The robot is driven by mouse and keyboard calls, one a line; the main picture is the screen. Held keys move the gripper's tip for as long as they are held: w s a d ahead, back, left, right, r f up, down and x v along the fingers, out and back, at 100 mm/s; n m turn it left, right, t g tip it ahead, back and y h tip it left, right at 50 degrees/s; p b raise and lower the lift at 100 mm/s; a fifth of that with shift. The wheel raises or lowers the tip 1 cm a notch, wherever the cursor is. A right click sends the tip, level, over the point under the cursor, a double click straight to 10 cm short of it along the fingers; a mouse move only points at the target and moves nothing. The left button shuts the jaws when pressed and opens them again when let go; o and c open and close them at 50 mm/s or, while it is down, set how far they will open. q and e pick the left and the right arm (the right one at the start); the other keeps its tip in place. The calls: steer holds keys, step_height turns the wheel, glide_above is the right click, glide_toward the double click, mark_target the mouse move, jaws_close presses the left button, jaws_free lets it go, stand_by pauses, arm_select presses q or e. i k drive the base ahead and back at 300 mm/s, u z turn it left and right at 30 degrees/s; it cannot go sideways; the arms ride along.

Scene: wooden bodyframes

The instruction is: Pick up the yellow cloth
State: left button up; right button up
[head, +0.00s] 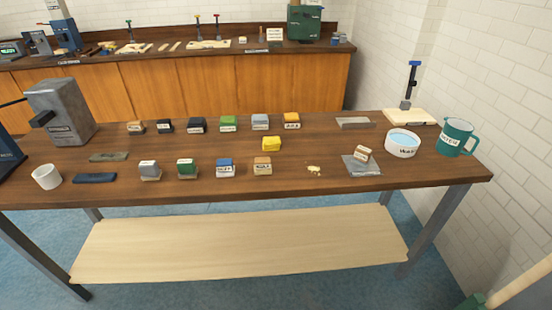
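A small yellow folded item (271,144), which looks like the yellow cloth, lies near the middle of the brown wooden table (320,187). No label can be made out on it. It sits between a back row and a front row of small labelled blocks. A labelled block with a yellow-orange top (291,120) is just behind it to the right. Neither of my grippers is in the head view, and nothing is touching the yellow item.
A white bowl (402,143) and teal mug (457,138) stand at the right. A grey metal machine (61,112) stands at the left. Bare tabletop lies right of the yellow item.

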mark_target(269, 144)
steer(key=k, duration=0.9)
steer(key=u, duration=0.6)
steer(key=i, duration=0.6)
steer(key=u, duration=0.8)
steer(key=i, duration=0.95)
steer(key=z, duration=0.9)
steer(key=i, duration=0.6)
steer(key=z, duration=0.75)
